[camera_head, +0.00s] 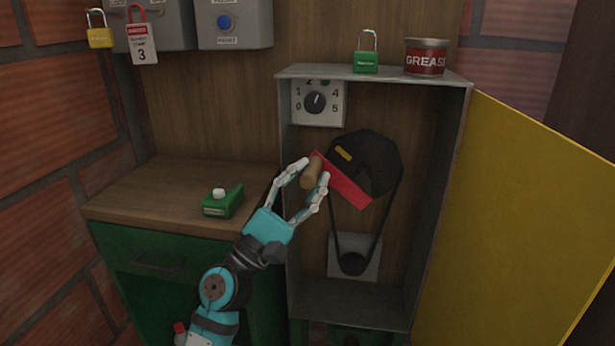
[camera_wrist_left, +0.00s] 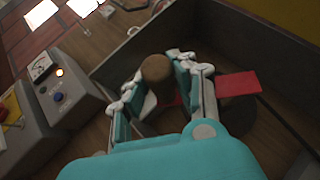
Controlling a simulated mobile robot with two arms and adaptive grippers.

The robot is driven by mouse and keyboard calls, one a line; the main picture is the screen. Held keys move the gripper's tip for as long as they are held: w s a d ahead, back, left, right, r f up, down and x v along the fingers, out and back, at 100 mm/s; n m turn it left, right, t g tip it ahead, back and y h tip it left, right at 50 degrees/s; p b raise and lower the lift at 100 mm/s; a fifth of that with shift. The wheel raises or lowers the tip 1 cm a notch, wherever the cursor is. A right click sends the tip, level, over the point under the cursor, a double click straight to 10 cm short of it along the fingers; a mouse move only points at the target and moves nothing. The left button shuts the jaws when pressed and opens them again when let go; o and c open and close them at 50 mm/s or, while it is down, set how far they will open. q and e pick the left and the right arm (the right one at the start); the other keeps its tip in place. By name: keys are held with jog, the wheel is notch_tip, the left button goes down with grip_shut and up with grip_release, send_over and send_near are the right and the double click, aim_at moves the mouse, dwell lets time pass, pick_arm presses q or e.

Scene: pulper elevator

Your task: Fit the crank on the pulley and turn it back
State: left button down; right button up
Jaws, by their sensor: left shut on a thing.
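A red crank (camera_head: 343,181) with a brown wooden handle (camera_head: 312,170) lies across the front of the black pulley (camera_head: 377,165) inside the open grey cabinet. My left gripper (camera_head: 308,175) is shut on the crank's handle, with a finger on either side of it. In the left wrist view the handle (camera_wrist_left: 157,69) stands between the fingers of the left gripper (camera_wrist_left: 160,85), and the red arm (camera_wrist_left: 238,85) reaches right over the dark pulley. Whether the crank is seated on the pulley's shaft cannot be seen. My right gripper is not in view.
A black belt (camera_head: 339,222) runs down to a small lower pulley (camera_head: 353,262). A numbered dial (camera_head: 316,101) sits above left. The yellow door (camera_head: 535,220) stands open at right. A green padlock (camera_head: 366,58) and grease tin (camera_head: 426,58) stand on top. A green device (camera_head: 222,203) lies on the counter.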

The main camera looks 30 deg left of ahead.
pick_arm(q)
jog(key=shift+s, duration=0.1)
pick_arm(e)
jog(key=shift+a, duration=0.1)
pick_arm(q)
jog(key=shift+s+d+r, duration=0.1)
jog(key=shift+s+d, duration=0.05)
jog(key=shift+s, duration=0.45)
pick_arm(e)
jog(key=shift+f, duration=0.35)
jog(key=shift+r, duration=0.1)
pick_arm(q)
jog(key=shift+s+d, duration=0.1)
